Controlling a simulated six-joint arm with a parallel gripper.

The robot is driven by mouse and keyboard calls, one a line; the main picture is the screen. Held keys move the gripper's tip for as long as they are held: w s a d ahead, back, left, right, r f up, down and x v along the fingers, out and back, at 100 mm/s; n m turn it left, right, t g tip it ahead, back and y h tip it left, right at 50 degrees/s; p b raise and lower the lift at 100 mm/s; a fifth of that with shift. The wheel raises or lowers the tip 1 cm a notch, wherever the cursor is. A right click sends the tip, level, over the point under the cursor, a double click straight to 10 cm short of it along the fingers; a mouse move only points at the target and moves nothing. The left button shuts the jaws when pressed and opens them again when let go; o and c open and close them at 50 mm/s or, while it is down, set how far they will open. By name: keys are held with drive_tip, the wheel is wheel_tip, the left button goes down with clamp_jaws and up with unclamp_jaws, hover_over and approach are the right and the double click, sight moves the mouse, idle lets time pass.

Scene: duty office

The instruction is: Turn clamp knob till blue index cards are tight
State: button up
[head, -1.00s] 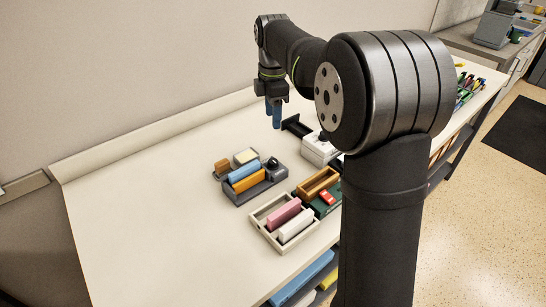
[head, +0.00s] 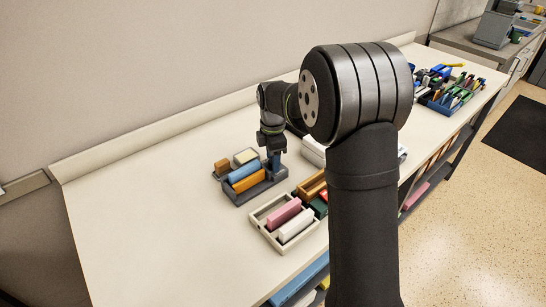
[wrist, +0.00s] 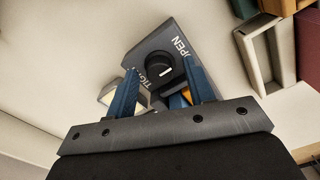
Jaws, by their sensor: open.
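The dark grey clamp holder (head: 239,199) stands on the bench, with blue index cards (head: 243,172) and an orange stack (head: 249,181) lying in it. In the wrist view the round black clamp knob (wrist: 158,69) has a white index line and sits on a grey face (wrist: 146,45) lettered OPEN and TIGHT, the latter partly covered. My gripper (wrist: 160,64) is open, its two blue fingers on either side of the knob; I cannot tell whether they touch it. In the head view my gripper (head: 273,160) is over the holder's right end and hides the knob.
A cream tray (head: 262,229) with a pink block (head: 283,212) and a white block (head: 296,225) stands just in front. White boxes (head: 313,151) are to the right, partly behind my arm. A pen organiser (head: 440,105) is farther right. The bench's left part is clear.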

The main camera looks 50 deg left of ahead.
drive_tip(key=c, duration=1)
